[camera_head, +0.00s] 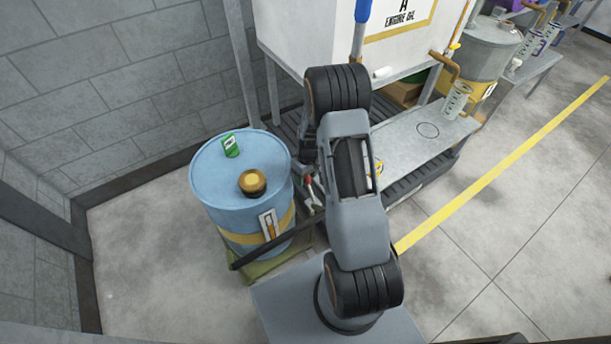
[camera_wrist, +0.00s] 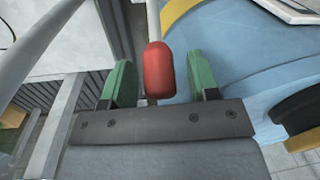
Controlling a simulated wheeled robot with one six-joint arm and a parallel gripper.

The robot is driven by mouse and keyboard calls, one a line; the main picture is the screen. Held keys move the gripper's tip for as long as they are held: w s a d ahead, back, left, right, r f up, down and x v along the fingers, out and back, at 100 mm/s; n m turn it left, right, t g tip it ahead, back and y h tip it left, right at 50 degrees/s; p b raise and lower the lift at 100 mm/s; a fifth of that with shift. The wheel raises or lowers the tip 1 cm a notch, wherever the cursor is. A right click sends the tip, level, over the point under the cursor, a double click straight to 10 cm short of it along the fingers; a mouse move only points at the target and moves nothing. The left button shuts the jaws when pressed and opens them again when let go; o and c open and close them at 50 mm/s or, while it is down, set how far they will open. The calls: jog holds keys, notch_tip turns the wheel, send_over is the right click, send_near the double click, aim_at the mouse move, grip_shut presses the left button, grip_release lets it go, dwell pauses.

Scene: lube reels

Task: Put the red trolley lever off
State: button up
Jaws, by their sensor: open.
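The red trolley lever (camera_wrist: 159,70) shows in the wrist view as a red knob on a pale rod. It sits between the two green fingers of my gripper (camera_wrist: 157,82), with a gap on each side, so the gripper is open around it. In the head view my arm hides most of the gripper, and a small bit of red (camera_head: 308,181) shows beside the arm, near the blue drum. I cannot tell which way the lever is set, as its base is hidden.
A blue drum (camera_head: 212,190) stands close on the left, with a green can (camera_head: 230,146) and a brass-coloured cap (camera_head: 252,183) on top. A white engine oil tank (camera_head: 310,35) stands behind. A grey shelf (camera_head: 405,138) is at right. Open floor (camera_head: 520,200) lies further right.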

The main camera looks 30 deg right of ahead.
jog(key=shift+c, duration=0.4)
grip_shut()
